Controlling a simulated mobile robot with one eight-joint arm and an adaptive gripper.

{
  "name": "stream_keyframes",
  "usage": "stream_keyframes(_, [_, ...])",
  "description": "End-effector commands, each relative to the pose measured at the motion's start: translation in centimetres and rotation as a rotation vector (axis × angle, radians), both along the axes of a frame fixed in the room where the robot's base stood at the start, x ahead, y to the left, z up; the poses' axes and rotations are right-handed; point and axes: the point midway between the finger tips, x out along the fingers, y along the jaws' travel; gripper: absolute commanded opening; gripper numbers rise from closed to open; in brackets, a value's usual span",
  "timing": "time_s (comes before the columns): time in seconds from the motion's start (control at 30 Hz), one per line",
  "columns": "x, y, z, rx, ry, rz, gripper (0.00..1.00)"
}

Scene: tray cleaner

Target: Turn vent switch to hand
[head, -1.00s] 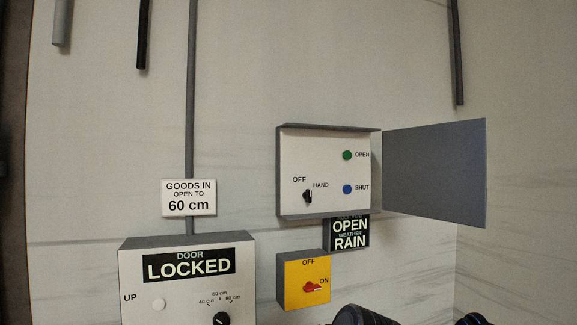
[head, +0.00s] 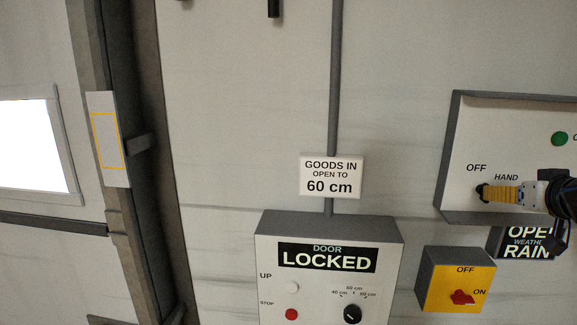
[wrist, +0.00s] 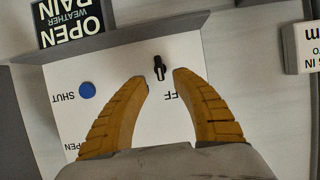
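The vent switch is a small black knob (wrist: 159,67) on the white panel of the open control box (head: 447,160), below the OFF and HAND labels. The wrist view shows the panel upside down; the knob stands roughly along the panel's vertical there. I cannot tell surely which label it points to. My gripper (wrist: 161,77) has its two yellow fingers apart, one on each side of the knob, with visible gaps and nothing held. In the head view my gripper (head: 487,193) reaches in from the right and partly covers the switch (head: 480,190). The HAND label is hidden in the wrist view.
A green OPEN button (head: 559,139) and a blue SHUT button (wrist: 87,90) share the panel. Below are a black OPEN/RAIN sign (head: 497,240) and a yellow box (head: 427,283) with a red switch. A DOOR LOCKED box (head: 390,232) stands lower left. The box's lower ledge (wrist: 110,38) lies close to the knob.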

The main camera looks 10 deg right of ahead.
Motion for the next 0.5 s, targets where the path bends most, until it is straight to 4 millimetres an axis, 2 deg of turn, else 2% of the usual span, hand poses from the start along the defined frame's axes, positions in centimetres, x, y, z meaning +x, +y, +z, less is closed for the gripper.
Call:
stream_keyframes(0.03, [1.0, -0.2, -0.2, -0.001, -0.001, 0.003, 0.32])
stream_keyframes(0.2, [3.6, -0.8, -1.4, -0.001, 0.0, 0.001, 0.32])
stream_keyframes(0.33, [4.7, -1.1, -1.9, -0.001, 0.001, 0.0, 0.32])
stream_keyframes(0.5, [5.2, -1.2, -2.2, 0.0, 0.001, 0.0, 0.32])
